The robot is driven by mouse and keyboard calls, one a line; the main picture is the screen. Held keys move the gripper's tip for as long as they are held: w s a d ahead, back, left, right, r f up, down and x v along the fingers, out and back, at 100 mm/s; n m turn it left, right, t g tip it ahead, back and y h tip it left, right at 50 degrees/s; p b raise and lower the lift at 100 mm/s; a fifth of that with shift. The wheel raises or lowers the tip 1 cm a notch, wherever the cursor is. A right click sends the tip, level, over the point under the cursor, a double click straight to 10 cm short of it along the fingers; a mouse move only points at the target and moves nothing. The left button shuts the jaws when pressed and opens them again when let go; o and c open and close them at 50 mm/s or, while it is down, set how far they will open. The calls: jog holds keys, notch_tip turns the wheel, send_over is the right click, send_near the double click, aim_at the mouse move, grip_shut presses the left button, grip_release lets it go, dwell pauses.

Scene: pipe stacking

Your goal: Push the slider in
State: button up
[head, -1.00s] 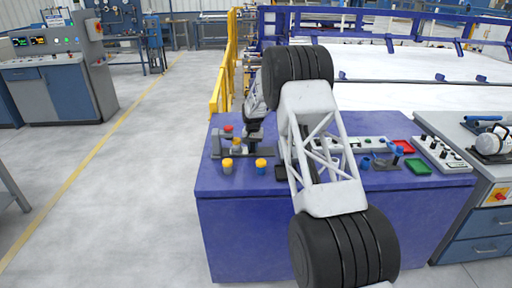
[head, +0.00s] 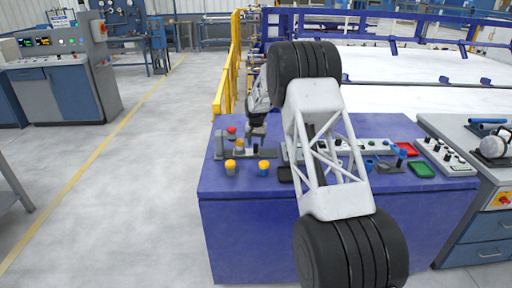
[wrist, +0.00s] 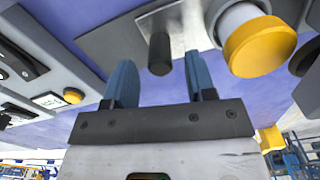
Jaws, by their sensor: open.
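A grey fixture (head: 219,145) stands at the left end of the blue table, with a red button and a yellow-topped knob on it. A dark upright peg, apparently the slider's handle (wrist: 160,53), rises from a flat grey plate (wrist: 105,45) in the wrist view. My gripper (head: 257,136) is over this fixture in the head view. In the wrist view its two blue fingers are apart, one to each side of the peg, and nothing is clamped. I cannot tell whether either finger touches the peg, nor how far in the slider is.
A large yellow button (wrist: 260,46) on a white collar sits close to the right finger. Two yellow-capped pieces (head: 230,167) (head: 264,167) stand at the table's front left. Red and green trays (head: 421,169) and a control box (head: 444,158) lie to the right.

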aim_at(256, 152)
jog(key=shift+r, duration=2.2)
jog(key=shift+n, duration=0.3)
jog(key=n, duration=0.3)
jog(key=shift+n, duration=0.3)
jog(key=n, duration=0.2)
jog(key=shift+n, duration=0.4)
jog(key=n, duration=0.6)
jog(key=shift+a, duration=0.1)
jog(key=shift+f, duration=0.15)
jog(key=shift+f, duration=3.75)
jog(key=shift+c, duration=0.4)
